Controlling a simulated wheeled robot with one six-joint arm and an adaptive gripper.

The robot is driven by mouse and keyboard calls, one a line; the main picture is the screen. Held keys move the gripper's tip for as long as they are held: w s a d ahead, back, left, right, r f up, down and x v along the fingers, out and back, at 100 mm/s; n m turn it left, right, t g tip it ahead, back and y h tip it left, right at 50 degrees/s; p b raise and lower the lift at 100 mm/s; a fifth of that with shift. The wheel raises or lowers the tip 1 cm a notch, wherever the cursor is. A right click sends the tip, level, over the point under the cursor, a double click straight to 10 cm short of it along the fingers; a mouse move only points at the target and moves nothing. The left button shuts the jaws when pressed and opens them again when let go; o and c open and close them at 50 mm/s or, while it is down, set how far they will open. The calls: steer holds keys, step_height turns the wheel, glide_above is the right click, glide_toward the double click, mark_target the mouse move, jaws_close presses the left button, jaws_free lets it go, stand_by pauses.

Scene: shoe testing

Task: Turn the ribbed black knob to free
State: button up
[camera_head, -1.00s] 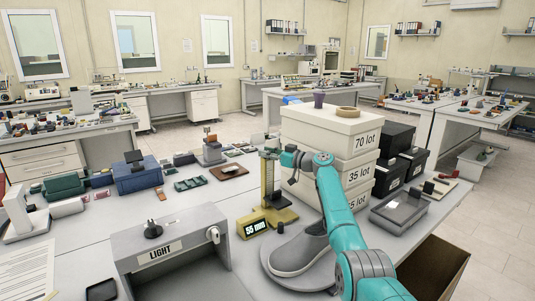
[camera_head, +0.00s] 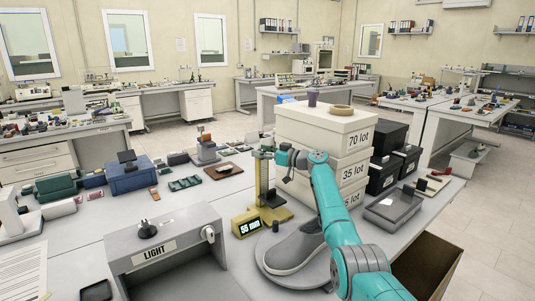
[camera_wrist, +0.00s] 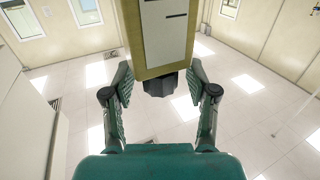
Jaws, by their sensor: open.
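A ribbed black knob (camera_wrist: 158,84) shows in the wrist view at the lower end of a yellow body with a pale plate. This is the yellow gauge (camera_head: 265,182), which stands upright on the table in the head view, with a lit "55 mm" display (camera_head: 248,226) at its base. My gripper (camera_wrist: 160,92) is open, with one finger on each side of the knob and a visible gap to both. In the head view, my gripper (camera_head: 283,167) is at the right of the gauge's upper part. The knob is hard to make out there.
A grey shoe (camera_head: 300,245) on a round base stands under my arm. Stacked white lot boxes (camera_head: 350,150) rise close behind my arm. A grey LIGHT box (camera_head: 185,250) with a dark fitting (camera_head: 147,230) on top is at the front left.

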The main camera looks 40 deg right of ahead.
steer(key=v, duration=1.2)
